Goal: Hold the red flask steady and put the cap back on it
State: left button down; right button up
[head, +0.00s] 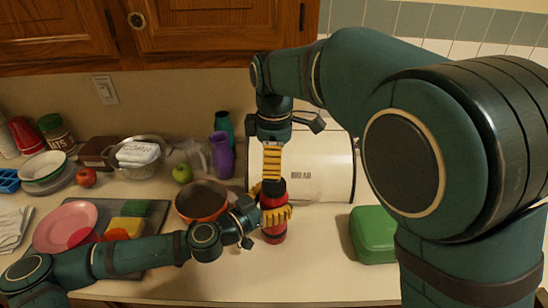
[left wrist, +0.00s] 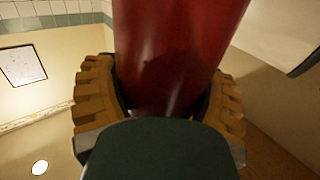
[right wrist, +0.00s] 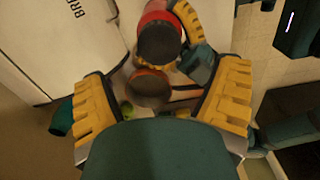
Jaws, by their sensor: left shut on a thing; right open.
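The red flask (head: 274,234) stands upright on the counter in front of the bread box. My left gripper (head: 276,214) is shut around its body; the left wrist view shows the red wall (left wrist: 175,50) between both fingers. A black cap (head: 273,188) is on top of the flask, and its dark round top shows in the right wrist view (right wrist: 160,42). Whether it is fully seated cannot be told. My right gripper (head: 271,168) points down just above the cap. Its fingers are spread and empty in the right wrist view (right wrist: 165,78).
The white bread box (head: 335,172) stands close behind the flask. A green box (head: 373,235) is to the right. The front counter right of the flask is clear.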

aim_at(274, 183)
jog(key=shift+r+n, duration=0.15)
jog(key=shift+n, duration=0.35)
jog(key=shift+f, duration=4)
